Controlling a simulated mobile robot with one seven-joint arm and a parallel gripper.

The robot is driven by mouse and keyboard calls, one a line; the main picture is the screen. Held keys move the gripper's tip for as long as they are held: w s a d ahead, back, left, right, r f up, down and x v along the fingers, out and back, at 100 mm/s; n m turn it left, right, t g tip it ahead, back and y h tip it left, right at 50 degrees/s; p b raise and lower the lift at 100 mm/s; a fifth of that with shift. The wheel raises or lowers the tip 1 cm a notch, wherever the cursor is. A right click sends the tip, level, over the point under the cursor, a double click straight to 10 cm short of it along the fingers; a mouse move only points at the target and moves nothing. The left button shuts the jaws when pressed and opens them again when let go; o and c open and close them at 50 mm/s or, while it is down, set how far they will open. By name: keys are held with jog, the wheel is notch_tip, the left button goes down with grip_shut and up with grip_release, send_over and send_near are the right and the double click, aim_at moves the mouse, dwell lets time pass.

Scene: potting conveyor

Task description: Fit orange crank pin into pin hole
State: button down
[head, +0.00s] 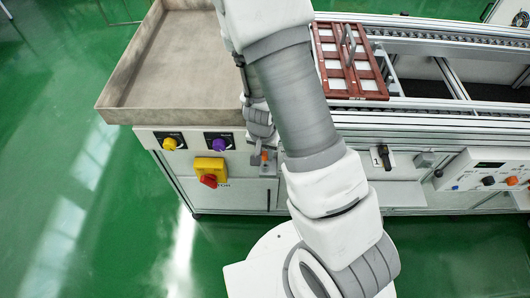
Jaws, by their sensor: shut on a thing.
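The orange crank pin (264,155) shows as a small orange spot at the front face of the machine, just right of the purple knob. My gripper (262,147) is at that spot, seen from above and partly behind my arm. It is shut on the orange crank pin. A small grey block (267,169) shows on the panel just below the pin. The pin hole itself cannot be made out, and I cannot tell whether the pin touches it.
Left on the panel are a yellow knob (169,144), a purple knob (219,144) and a yellow box with a red switch (209,172). A beige tray (120,103) lies above. A brown crate (374,88) stands on the conveyor (455,47). A control box (487,166) juts out right.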

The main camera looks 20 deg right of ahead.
jog(key=shift+f+b, duration=1.4)
jog(key=shift+f, duration=0.1)
dwell(0.4)
jog(key=c, duration=0.6)
grip_release()
jog(key=r+p, duration=0.3)
jog(key=r, duration=0.2)
jog(key=s+a+r+p, duration=0.1)
jog(key=r+p, duration=0.2)
jog(key=r, duration=0.3)
jog(key=s+r+p, duration=0.1)
jog(key=r+p, duration=0.2)
jog(key=r, duration=0.3)
jog(key=shift+s+a+r+p, duration=0.1)
jog(key=shift+a+r+p, duration=0.1)
jog(key=shift+p, duration=0.1)
